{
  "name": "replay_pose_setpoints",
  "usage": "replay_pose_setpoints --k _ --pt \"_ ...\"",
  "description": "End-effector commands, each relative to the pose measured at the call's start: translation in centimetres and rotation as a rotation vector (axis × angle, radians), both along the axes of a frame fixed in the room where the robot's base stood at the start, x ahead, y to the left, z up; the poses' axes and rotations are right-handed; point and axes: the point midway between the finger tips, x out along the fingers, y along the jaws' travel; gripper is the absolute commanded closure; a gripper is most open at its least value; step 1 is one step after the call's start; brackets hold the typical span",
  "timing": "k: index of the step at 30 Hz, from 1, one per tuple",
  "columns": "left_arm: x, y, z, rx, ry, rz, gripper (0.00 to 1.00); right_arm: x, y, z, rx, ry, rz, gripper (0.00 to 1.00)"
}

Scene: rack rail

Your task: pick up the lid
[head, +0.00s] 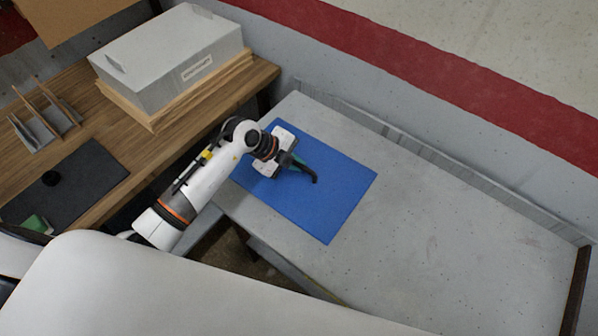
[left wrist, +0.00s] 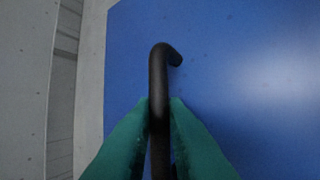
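My left gripper (head: 297,164) is over the blue mat on the grey table. Its green fingers, also in the left wrist view (left wrist: 160,100), are shut on a black bent rod (left wrist: 158,75). The rod's hooked end points away from the fingers and also shows in the head view (head: 314,178). I cannot tell if the rod touches the mat. No lid is plain to see. A dark flat panel (head: 85,180) with a small black round piece (head: 50,178) on it lies on the wooden bench; I cannot tell if either is the lid. My right gripper is not in view.
The blue mat (head: 330,205) lies on the grey table (head: 440,230), whose right side is clear. A wall stands behind the table.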

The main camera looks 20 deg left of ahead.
Motion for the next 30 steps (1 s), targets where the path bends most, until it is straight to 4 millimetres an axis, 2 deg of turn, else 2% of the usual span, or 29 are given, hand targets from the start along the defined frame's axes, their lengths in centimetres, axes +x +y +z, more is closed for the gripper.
replay_pose_setpoints --k 16,20,27,30 --pt "0.0 0.0 0.5 0.001 -0.003 -0.002 1.0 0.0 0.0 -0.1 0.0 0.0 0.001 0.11" --pt "0.1 0.0 2.5 0.001 -0.006 -0.003 1.0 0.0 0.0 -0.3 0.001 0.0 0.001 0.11" --pt "0.1 0.0 7.3 0.001 -0.006 -0.002 1.0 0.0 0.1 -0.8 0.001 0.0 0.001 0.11" --pt "0.1 0.0 8.9 0.0 -0.005 -0.007 1.0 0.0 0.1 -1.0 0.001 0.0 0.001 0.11"
